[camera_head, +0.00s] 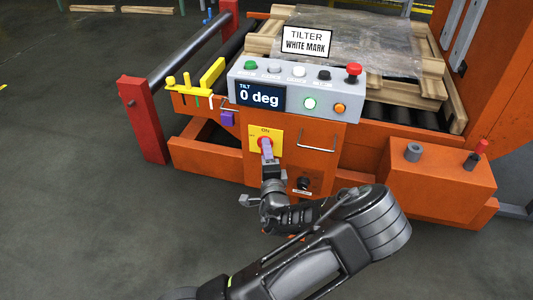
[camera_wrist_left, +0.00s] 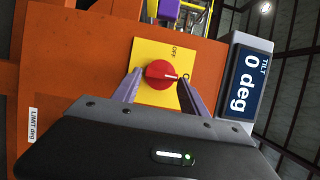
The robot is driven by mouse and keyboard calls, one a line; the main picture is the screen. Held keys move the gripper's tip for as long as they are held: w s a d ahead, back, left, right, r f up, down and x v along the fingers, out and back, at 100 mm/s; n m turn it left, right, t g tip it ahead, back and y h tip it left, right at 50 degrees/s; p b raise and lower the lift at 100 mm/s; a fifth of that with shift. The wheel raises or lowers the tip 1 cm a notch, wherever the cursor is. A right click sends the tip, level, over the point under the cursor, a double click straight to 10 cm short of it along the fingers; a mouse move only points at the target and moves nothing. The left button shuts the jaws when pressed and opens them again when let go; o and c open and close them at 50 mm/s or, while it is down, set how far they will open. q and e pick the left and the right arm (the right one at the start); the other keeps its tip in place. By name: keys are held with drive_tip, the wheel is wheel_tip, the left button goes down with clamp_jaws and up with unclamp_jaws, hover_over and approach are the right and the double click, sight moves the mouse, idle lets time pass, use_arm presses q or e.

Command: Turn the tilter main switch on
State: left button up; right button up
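The tilter main switch is a red rotary knob (camera_wrist_left: 160,74) on a yellow plate (camera_wrist_left: 150,55). The plate also shows in the head view (camera_head: 277,137) on the orange cabinet front, with ON at its top. In the wrist view the knob's white line points right, towards the partly hidden ON label and away from OFF. My left gripper (camera_head: 267,151) is at the knob. In the wrist view its purple fingers (camera_wrist_left: 161,80) stand apart on either side of the knob, with small gaps visible. My right gripper is out of view.
Above the switch, a grey control panel (camera_head: 290,77) carries several buttons and a display (camera_head: 259,96) reading 0 deg. A metal handle (camera_head: 318,142) sits right of the switch, and a dark round fitting (camera_head: 304,183) below. A red post (camera_head: 143,120) stands at left. Open floor lies in front.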

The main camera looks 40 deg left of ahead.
use_arm(q)
drive_tip(key=o, duration=0.3)
drive_tip(key=p+v, duration=0.1)
drive_tip(key=v, duration=0.7)
drive_tip(key=shift+w+f, duration=0.1)
idle(0.5)
